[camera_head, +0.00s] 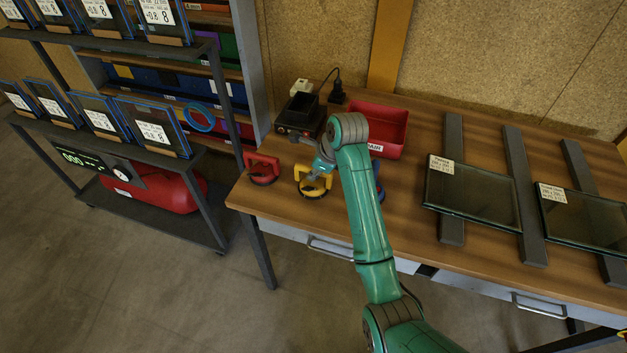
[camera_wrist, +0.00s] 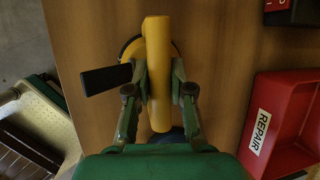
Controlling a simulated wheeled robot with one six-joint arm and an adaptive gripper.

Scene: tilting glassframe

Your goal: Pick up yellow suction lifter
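The yellow suction lifter (camera_head: 313,190) stands on the wooden table near its front edge, partly hidden by my gripper (camera_head: 318,172) in the head view. In the wrist view, its yellow handle (camera_wrist: 159,40) runs between the two green fingers of my gripper (camera_wrist: 160,75). Both fingers lie against the handle's sides and look shut on it. A black lever (camera_wrist: 105,79) sticks out to the left of the handle. The lifter appears to rest on the table.
A red suction lifter (camera_head: 262,169) stands just left; a blue one (camera_head: 380,190) is mostly hidden behind my arm. A red REPAIR bin (camera_head: 393,151) and a dark box (camera_head: 300,117) stand behind. Glass panes (camera_head: 470,194) lie on rails at right. A shelf rack (camera_head: 207,48) stands at left.

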